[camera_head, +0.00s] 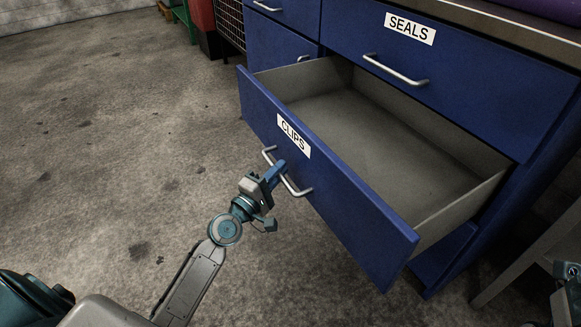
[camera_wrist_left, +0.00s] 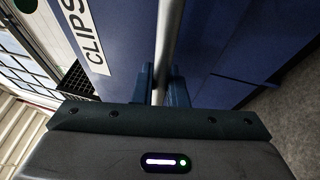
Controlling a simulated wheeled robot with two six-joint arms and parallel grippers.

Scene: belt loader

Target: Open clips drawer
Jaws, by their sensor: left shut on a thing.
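The clips drawer (camera_head: 350,205) is a blue drawer with a white CLIPS label (camera_head: 294,136), pulled well out of the cabinet. Its inside is grey and looks empty. Its metal bar handle (camera_head: 299,190) is on the front face. My left gripper (camera_head: 278,171) is shut on the handle near its middle. In the left wrist view the handle bar (camera_wrist_left: 165,50) runs between the two blue fingers (camera_wrist_left: 161,86), with the CLIPS label (camera_wrist_left: 84,35) to the left.
The closed seals drawer (camera_head: 450,75) is above the clips drawer in the same blue cabinet. Other blue drawers (camera_head: 278,45) are at its left. Grey concrete floor (camera_head: 110,130) is open to the left. A grey metal leg (camera_head: 525,255) stands at the right.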

